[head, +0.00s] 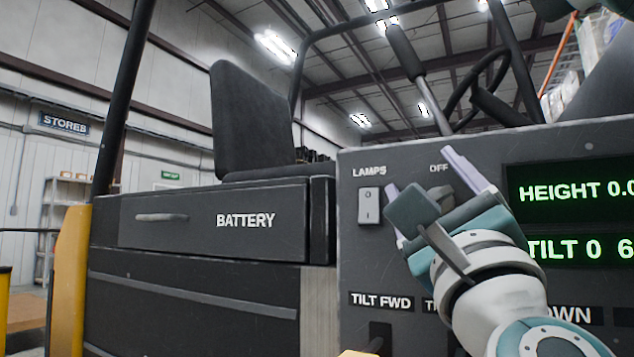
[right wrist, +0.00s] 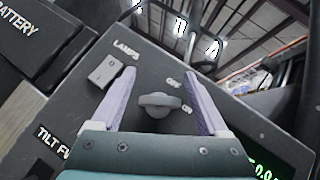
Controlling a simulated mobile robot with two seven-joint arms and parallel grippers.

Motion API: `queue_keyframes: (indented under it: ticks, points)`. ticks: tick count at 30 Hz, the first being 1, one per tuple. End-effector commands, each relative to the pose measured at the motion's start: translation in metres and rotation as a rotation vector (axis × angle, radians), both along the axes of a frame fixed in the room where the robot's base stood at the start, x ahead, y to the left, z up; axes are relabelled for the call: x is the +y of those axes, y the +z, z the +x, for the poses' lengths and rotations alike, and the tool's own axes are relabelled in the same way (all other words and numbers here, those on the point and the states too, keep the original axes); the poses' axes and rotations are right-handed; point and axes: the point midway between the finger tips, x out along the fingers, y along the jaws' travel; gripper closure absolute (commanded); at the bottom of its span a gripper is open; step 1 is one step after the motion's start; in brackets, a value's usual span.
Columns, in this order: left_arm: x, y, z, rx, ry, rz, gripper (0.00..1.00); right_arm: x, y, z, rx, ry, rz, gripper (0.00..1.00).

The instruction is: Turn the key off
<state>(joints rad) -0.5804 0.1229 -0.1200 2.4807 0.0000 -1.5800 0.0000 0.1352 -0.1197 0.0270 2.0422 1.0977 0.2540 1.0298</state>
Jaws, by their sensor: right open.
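The key (right wrist: 160,102) is a grey knob with a flat grip on the dark control panel (head: 354,240). In the right wrist view it sits between my right gripper's two fingers, with its grip lying roughly across the picture and one end toward the ON label (right wrist: 187,108). The OFF label (right wrist: 174,83) is just above that. My right gripper (head: 420,170) is open in front of the panel, a pale finger on either side of the key; no contact shows. My left gripper is not in view.
A white lamps rocker switch (head: 369,206) is close left of the gripper. Green-lit displays (head: 572,192) are to the right. Tilt levers (head: 381,337) stand below. A steering wheel (head: 480,80), a lever and a seat (head: 250,120) are above and behind the panel.

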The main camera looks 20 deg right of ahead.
Motion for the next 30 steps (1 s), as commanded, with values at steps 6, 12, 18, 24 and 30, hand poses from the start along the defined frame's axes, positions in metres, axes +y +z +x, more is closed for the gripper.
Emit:
queue_keyframes:
  ticks: [6,12,18,24,30]
  points:
    - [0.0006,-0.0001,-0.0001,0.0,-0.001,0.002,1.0,0.0002,-0.0001,-0.0002,0.0,0.0,0.0,0.43]
    - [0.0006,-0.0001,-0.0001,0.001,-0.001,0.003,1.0,0.0002,-0.0002,-0.0003,0.0,0.0,0.0,0.65]
    - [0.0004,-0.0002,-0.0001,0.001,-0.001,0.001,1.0,0.0003,-0.0001,-0.0003,0.0,0.0,0.0,0.88]
    - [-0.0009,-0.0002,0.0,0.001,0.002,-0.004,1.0,0.0003,-0.0002,-0.0004,0.0,0.0,0.0,1.0]
    - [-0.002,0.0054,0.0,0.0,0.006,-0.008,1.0,0.0005,0.0014,-0.0001,0.013,0.001,-0.01,1.0]
